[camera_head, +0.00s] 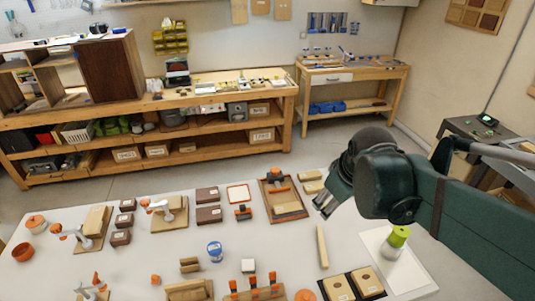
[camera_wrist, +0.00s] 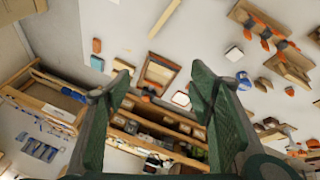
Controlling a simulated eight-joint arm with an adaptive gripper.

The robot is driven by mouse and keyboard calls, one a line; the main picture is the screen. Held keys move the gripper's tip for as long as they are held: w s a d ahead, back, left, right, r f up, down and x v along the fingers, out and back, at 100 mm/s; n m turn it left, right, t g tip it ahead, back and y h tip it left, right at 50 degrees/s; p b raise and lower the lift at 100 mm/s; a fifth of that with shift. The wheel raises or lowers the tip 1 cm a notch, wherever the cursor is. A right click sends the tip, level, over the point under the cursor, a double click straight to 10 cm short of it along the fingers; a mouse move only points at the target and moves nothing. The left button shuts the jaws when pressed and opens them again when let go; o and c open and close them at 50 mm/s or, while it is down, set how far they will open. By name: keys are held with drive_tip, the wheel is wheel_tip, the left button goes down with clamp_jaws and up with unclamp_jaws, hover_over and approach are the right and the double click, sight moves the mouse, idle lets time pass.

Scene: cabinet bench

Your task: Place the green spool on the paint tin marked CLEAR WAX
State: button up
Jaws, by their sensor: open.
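A small bright-green cylinder (camera_head: 398,236), likely the green spool, sits on top of a whitish body at the right of the white table, over a pale sheet. I cannot tell whether that body is a separate tin. No lettering reading CLEAR WAX is legible, so I cannot pick out that paint tin. My gripper (camera_head: 326,203) is above the table, left of and higher than the green cylinder, well apart from it. In the wrist view my gripper (camera_wrist: 163,88) shows two spread dark-green fingers with nothing between them. The green cylinder does not show there.
A wooden tray (camera_head: 284,213) with tools, a pale wood stick (camera_head: 322,246) and a black tray (camera_head: 353,292) with tan squares lie near my gripper. A blue-and-white object (camera_head: 215,251) and several dark boxes stand further left. My arm passes above the table's right side.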

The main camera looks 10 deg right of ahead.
drive_tip(key=s+a+r+m+t+y, duration=0.1)
drive_tip(key=s+a+m, duration=0.3)
drive_tip(key=a, duration=0.6)
drive_tip(key=shift+s+a+r+t, duration=0.2)
drive_tip(key=shift+s+a+t, duration=0.1)
drive_tip(key=shift+s+t, duration=0.55)
